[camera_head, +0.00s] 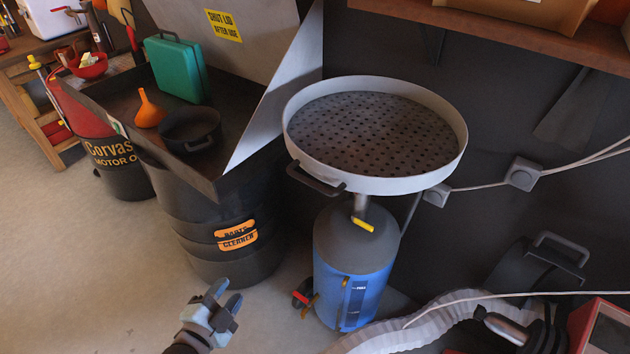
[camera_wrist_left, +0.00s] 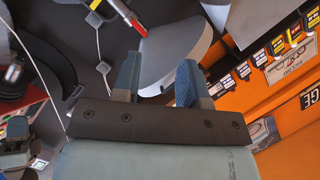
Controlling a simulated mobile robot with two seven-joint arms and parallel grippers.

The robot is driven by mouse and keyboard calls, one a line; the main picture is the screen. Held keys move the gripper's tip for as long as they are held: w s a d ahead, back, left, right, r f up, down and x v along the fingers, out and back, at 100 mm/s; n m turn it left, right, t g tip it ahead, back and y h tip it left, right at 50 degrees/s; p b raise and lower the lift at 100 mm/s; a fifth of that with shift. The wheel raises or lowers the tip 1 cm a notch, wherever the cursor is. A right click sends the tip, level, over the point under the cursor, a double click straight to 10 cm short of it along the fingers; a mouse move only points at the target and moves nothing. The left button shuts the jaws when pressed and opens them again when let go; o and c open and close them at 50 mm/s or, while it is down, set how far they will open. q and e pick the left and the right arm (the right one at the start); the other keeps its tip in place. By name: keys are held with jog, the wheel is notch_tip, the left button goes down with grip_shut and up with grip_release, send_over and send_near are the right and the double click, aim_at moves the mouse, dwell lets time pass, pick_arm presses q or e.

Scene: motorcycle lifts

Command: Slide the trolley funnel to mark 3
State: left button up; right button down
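The trolley funnel is a wide pale grey round pan (camera_head: 375,183) with a perforated dark plate inside and a dark handle (camera_head: 316,179) at its front left rim. It stands on a short post (camera_head: 360,206) above a blue tank (camera_head: 352,292) with a dark grey top. A yellow piece (camera_head: 362,224) sits low on the post. No numbered marks are readable. My left gripper (camera_head: 227,294) is open and empty, left of the tank and apart from it. In the left wrist view its fingers (camera_wrist_left: 158,82) stand apart, with a grey curved shape beyond them.
A black parts-cleaner drum (camera_head: 225,215) with a raised lid stands left of the trolley. A ribbed pale hose (camera_head: 440,319) lies at the right, near a red box (camera_head: 602,326). A wooden shelf (camera_head: 520,35) overhangs behind. Floor is clear at lower left.

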aim_at(309, 180)
pick_arm(q)
jog(key=w+d+r+n+g+h+b, duration=0.1)
jog(key=w+d+r+n+g+h, duration=0.2)
jog(key=r+n, duration=0.35)
jog(key=w+r+n+g+h, duration=0.1)
jog(key=w+r+n+h, duration=0.25)
jog(key=r+n, duration=0.35)
jog(key=w+d+r+n+g+h+b, duration=0.1)
jog(key=w+d+r+n+g+h, duration=0.15)
jog(key=w+r+n, duration=0.4)
jog(key=shift+n, duration=0.6)
jog(key=p+x, duration=0.1)
jog(key=x, duration=0.2)
jog(key=s+f+p+x, duration=0.1)
jog(key=x, duration=0.3)
jog(key=p+x, duration=0.1)
jog(key=x, duration=0.2)
jog(key=shift+s+d+f, duration=0.15)
jog(key=shift+d+f, duration=0.2)
jog(key=shift+d, duration=0.35)
jog(key=shift+w+d+f, duration=0.2)
jog(key=shift+w+d, duration=0.05)
jog(key=shift+d, duration=0.15)
grip_shut()
